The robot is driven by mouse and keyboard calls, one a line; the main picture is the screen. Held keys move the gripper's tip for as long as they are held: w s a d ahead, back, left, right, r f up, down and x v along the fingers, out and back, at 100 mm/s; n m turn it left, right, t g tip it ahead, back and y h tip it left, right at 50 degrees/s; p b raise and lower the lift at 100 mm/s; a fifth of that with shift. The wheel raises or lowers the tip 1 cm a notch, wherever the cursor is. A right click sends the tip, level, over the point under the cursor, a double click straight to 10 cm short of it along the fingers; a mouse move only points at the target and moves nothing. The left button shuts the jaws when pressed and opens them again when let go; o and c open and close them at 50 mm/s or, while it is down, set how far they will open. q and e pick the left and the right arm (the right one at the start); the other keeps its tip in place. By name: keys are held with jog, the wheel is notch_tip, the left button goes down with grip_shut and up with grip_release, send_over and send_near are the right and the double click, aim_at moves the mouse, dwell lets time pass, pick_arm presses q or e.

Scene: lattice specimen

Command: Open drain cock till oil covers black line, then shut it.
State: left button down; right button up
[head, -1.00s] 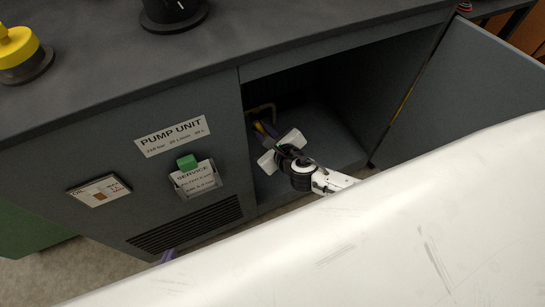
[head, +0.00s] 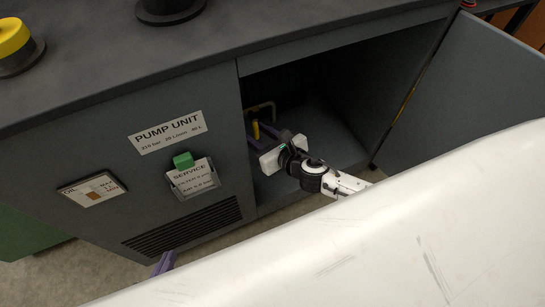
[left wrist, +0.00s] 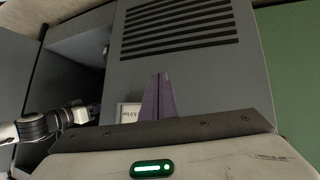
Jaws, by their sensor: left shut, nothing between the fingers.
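The yellow lever of the drain cock (head: 256,129) stands roughly upright by a brass-coloured pipe inside the open cabinet. My right gripper (head: 260,134) is at the lever, its purple fingers apart on either side of it; I cannot tell whether they touch it. The oil gauge (head: 93,190) on the front panel, marked MAX and MIN, shows a brown patch in its window; the black line is too small to make out. My left gripper (head: 169,256) is shut and empty, low in front of the panel. Its closed purple fingers also show in the left wrist view (left wrist: 157,97).
A service card (head: 194,178) in a holder with a green block (head: 183,160) is on the front panel, above a vent grille (head: 184,227). The cabinet door (head: 470,95) stands open at the right. A yellow-topped knob (head: 14,45) is on the worktop.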

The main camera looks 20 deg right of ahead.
pick_arm(q)
jog(key=shift+w+a+r+p, duration=0.15)
jog(key=shift+r+p, duration=0.3)
jog(key=shift+p, duration=0.55)
pick_arm(e)
jog(key=v, duration=0.9)
jog(key=shift+s+r, duration=0.15)
jog(key=shift+s, duration=0.1)
